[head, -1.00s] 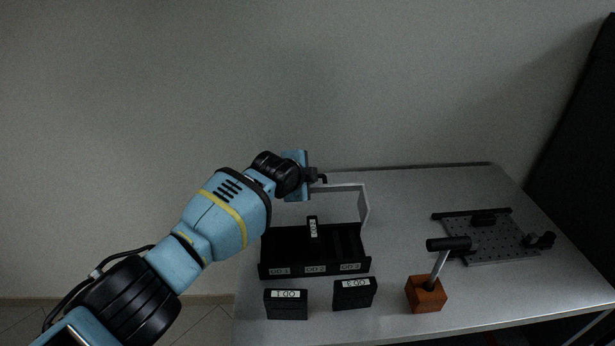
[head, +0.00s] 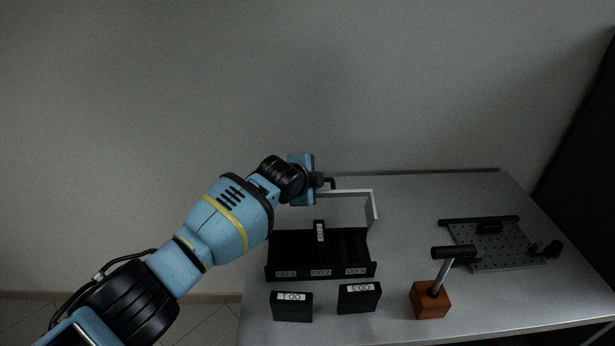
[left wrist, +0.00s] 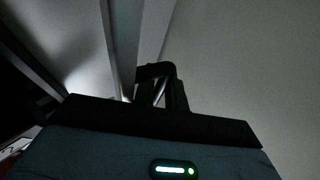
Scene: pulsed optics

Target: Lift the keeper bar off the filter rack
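The filter rack (head: 320,272) is a black slotted tray on the table in the head view, with one labelled filter (head: 320,232) upright in it. The keeper bar (head: 354,191) is a pale grey frame with a bent leg at its right, by the rack's back. Whether its leg touches the rack is unclear. My left gripper (head: 328,183) is at the bar's upper left part. In the left wrist view the dark fingers (left wrist: 160,85) are beside a pale strip, too dim to show whether they are closed on it. My right gripper is out of view.
Two black labelled filters (head: 292,309) (head: 359,299) stand in front of the rack. A wooden block (head: 430,303) holding a black-headed tool (head: 452,253) is to their right. A perforated grey plate (head: 490,250) lies farther right. The table's back right is clear.

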